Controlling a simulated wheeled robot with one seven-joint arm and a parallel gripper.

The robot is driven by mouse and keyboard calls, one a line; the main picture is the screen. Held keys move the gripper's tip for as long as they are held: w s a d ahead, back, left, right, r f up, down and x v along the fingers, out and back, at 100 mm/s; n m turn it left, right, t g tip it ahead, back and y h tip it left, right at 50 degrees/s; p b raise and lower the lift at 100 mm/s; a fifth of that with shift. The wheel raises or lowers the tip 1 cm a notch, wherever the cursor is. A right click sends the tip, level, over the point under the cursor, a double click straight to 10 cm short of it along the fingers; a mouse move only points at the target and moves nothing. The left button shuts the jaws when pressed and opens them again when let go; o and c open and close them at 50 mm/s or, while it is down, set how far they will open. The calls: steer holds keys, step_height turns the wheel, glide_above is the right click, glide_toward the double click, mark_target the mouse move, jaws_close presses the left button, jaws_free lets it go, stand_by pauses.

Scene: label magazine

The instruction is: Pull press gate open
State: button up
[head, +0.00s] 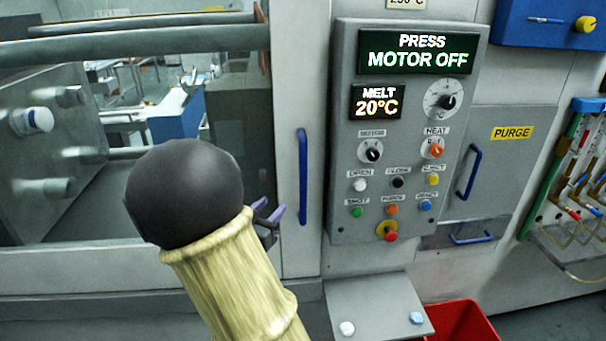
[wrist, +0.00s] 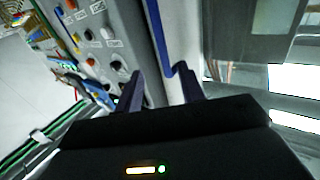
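The press gate is a grey-framed door (head: 296,90) with a large window, left of the control panel in the head view. Its upright blue handle (head: 302,177) is on the frame's right side. My gripper (head: 270,209) is just left of the handle's lower part in that view, partly hidden behind my arm. In the wrist view my gripper (wrist: 162,88) has its two dark fingers apart, with nothing seen held between them. The blue handle (wrist: 154,30) runs down toward the gap, its bent lower end close to the right finger. I cannot tell whether they touch.
The control panel (head: 402,130) reads "MOTOR OFF" and stands right of the gate. A small shelf (head: 375,305) and a red bin (head: 465,322) are below it. The purge cover (head: 505,150) with blue handles and a hose rack (head: 575,180) are further right.

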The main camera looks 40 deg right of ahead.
mark_target(301, 176)
steer(key=p+x, duration=0.4)
steer(key=x, duration=1.3)
steer(key=shift+w+d, duration=0.15)
steer(key=shift+d, duration=0.05)
steer(key=shift+f, duration=0.1)
steer(key=shift+c, duration=0.5)
jaws_close()
